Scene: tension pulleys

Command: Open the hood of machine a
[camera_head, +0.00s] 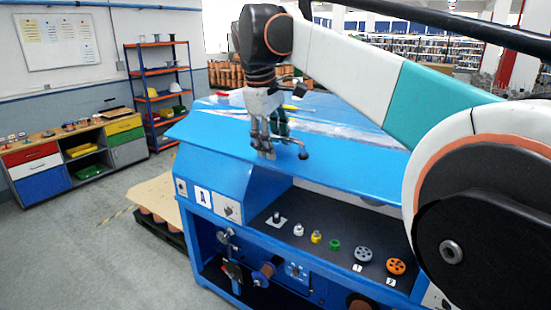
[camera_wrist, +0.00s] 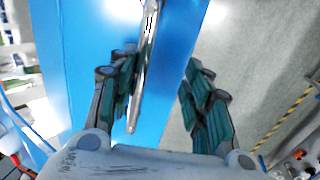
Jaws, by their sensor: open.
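Machine a is the blue machine with an "A" label (camera_head: 203,195) on its front left. Its hood (camera_head: 215,130) is a broad blue panel with a clear window, lying over the top of the machine. My gripper (camera_head: 272,147) is at the hood's front edge, pointing down. In the wrist view its two green-padded fingers (camera_wrist: 157,62) are spread apart. A shiny metal rod (camera_wrist: 140,85) lies between them, closer to the left finger, with a clear gap to the right finger. The blue panel (camera_wrist: 85,60) is behind the rod. Whether the left finger touches the rod I cannot tell.
Below the hood, a dark shelf (camera_head: 345,252) holds several small parts and pulleys, including an orange one (camera_head: 396,266). A pallet (camera_head: 155,205) stands left of the machine. A workbench (camera_head: 75,155) and an orange-framed rack (camera_head: 160,95) are farther left, with open floor before them.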

